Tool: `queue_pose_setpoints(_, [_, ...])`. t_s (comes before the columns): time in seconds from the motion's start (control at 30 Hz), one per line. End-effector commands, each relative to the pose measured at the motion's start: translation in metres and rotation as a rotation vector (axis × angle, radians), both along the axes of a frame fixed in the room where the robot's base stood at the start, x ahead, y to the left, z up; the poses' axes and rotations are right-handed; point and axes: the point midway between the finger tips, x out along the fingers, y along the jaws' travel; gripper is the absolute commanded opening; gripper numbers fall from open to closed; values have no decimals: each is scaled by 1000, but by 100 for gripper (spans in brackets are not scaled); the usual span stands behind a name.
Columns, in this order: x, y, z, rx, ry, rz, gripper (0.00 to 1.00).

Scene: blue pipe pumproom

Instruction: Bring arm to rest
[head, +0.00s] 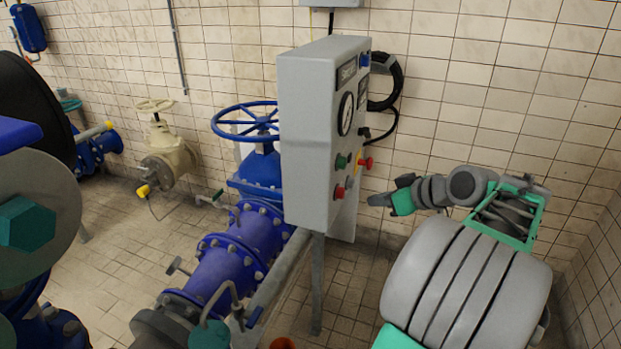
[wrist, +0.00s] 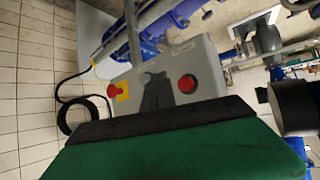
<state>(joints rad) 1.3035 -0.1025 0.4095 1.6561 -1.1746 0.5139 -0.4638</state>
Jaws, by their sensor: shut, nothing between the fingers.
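My gripper (head: 379,199) is at the end of my arm, on the right in the head view. Its dark fingers are shut and empty, pointing left towards the grey control box (head: 305,130). A gap shows between the fingertips and the box in the head view. In the wrist view the shut fingers (wrist: 157,92) stand in front of the box (wrist: 210,70), with a red button (wrist: 187,84) to their right and a red knob on a yellow plate (wrist: 120,92) to their left. My arm is bent, its wide grey links at the lower right of the head view.
The box stands on a post (head: 317,285) and carries a gauge (head: 345,114). A black cable coil (head: 385,82) hangs on the tiled wall behind. Blue pipework with a handwheel (head: 247,120) stands left of the box. Bare wall lies behind my arm.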

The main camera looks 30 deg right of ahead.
Motion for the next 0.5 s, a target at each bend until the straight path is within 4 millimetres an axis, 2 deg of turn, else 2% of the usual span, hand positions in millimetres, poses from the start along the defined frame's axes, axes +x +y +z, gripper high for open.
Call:
queue_pose_setpoints(0.1, [-2,1,-2,46,16,-28,0])
queue_pose_setpoints(0.17, [-11,-8,-16,111,85,-108,0])
queue_pose_setpoints(0.2, [-20,-17,-30,153,138,-179,0])
queue_pose_setpoints(0.3, [-48,-27,-76,271,271,-350,0])
queue_pose_setpoints(0.4, [-80,-29,-113,366,391,-510,0])
queue_pose_setpoints(0.5, [-116,-23,-140,436,497,-664,0])
